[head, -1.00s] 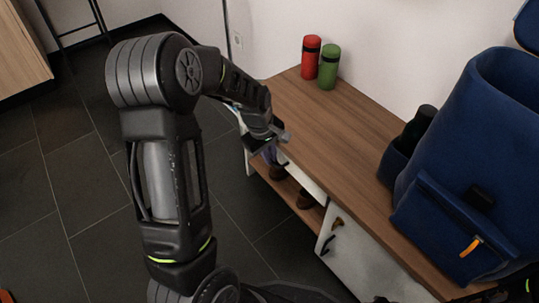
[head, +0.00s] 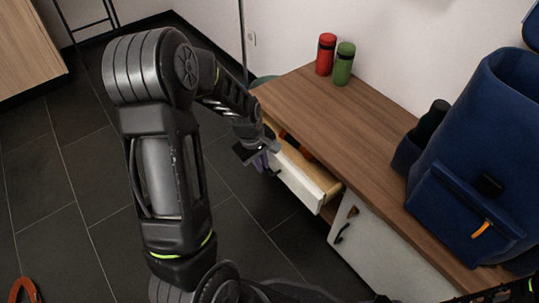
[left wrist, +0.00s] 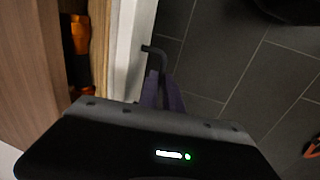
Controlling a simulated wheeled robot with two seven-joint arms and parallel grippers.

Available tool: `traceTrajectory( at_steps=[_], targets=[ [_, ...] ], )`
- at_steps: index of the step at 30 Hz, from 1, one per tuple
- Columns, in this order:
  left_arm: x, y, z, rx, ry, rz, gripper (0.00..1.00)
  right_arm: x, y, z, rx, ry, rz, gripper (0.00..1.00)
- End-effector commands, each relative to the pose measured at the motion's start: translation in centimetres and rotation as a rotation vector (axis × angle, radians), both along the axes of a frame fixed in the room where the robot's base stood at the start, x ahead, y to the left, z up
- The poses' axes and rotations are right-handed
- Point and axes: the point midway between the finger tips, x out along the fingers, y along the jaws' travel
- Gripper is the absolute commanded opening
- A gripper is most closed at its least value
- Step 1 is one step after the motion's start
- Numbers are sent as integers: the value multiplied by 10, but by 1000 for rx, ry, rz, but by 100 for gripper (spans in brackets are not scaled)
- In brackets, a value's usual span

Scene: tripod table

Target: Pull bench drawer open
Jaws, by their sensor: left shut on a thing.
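The bench (head: 345,118) has a wooden top and a white-fronted drawer (head: 300,184) that stands partly out from under it. Part of the drawer's wooden inside shows in the head view. My left gripper (head: 268,163) is at the drawer front, shut on the dark drawer handle. In the left wrist view the drawer's white front (left wrist: 125,48) stands upright, the dark handle (left wrist: 153,52) sticks out from it, and the purple fingers of my left gripper (left wrist: 162,92) close on it. An orange item (left wrist: 80,35) lies inside the drawer. My right gripper is not in view.
A red bottle (head: 325,55) and a green bottle (head: 343,64) stand at the bench's far end. A blue backpack (head: 470,165) stands on its near right part. A white cabinet door (head: 365,240) is below. Dark tiled floor (head: 75,185) lies left.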

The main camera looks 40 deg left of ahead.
Motion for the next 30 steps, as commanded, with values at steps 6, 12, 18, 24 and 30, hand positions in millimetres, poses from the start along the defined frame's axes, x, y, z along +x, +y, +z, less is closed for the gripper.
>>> traceTrajectory(
  at_steps=[6, 12, 18, 24, 30],
  targets=[
    [-41, 13, 2, 0, -1, 6, 0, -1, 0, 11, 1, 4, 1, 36],
    [-65, 20, 1, 0, -2, 3, 0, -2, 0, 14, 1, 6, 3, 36],
    [-71, 22, 1, 0, -2, 1, 0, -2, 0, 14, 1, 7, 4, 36],
    [-71, 22, 0, 0, -2, 1, 0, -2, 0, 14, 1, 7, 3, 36],
    [-71, 22, 0, 0, -2, 0, 18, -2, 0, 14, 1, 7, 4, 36]
  ],
)
